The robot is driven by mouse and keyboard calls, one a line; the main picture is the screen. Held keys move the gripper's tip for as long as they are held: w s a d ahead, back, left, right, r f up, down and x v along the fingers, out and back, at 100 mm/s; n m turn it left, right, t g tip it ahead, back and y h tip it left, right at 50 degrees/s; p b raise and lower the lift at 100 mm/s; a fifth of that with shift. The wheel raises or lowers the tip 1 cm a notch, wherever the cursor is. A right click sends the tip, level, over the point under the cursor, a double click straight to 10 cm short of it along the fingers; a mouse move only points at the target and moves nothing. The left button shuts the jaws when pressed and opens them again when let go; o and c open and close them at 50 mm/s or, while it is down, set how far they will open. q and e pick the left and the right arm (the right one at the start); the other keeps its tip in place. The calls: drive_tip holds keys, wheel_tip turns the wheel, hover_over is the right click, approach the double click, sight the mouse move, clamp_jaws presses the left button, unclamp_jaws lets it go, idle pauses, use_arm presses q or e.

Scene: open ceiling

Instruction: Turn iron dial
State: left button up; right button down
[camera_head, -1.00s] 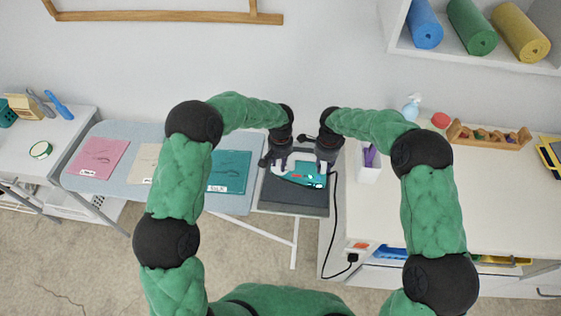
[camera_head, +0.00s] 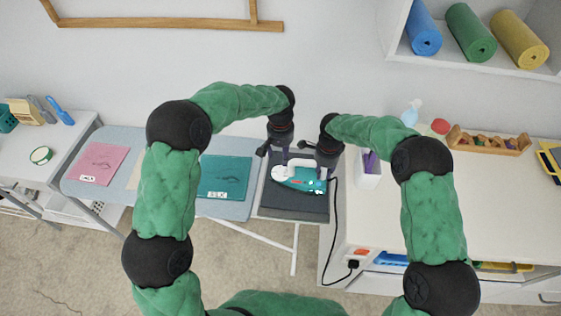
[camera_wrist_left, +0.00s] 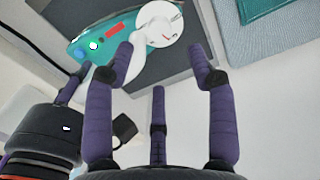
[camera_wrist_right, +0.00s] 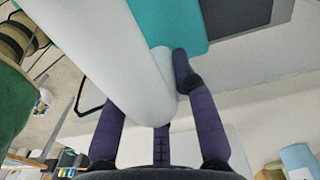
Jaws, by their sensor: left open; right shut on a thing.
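The teal and white iron (camera_head: 300,183) rests on a dark grey pad (camera_head: 296,205) between my grippers. In the left wrist view, a round white part with a red mark (camera_wrist_left: 160,24), seemingly the dial, shows on the teal body (camera_wrist_left: 100,42). My left gripper (camera_head: 281,160) is open at the iron's left end; its fingers (camera_wrist_left: 165,62) are spread just short of the round part, with nothing between them. My right gripper (camera_head: 322,174) is at the iron's right end. In the right wrist view it (camera_wrist_right: 155,85) is shut on the iron's white handle (camera_wrist_right: 105,50).
A black cord runs from the iron to a plug (camera_head: 352,264) on the right cabinet. Teal cloth (camera_head: 225,177) and pink cloth (camera_head: 100,163) lie on the ironing board to the left. A white holder (camera_head: 367,180) stands close to my right gripper.

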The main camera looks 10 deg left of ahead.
use_arm(q)
drive_tip(key=shift+r, duration=1.6)
use_arm(e)
drive_tip(key=c, duration=0.9)
unclamp_jaws()
drive_tip(key=shift+r, duration=0.1)
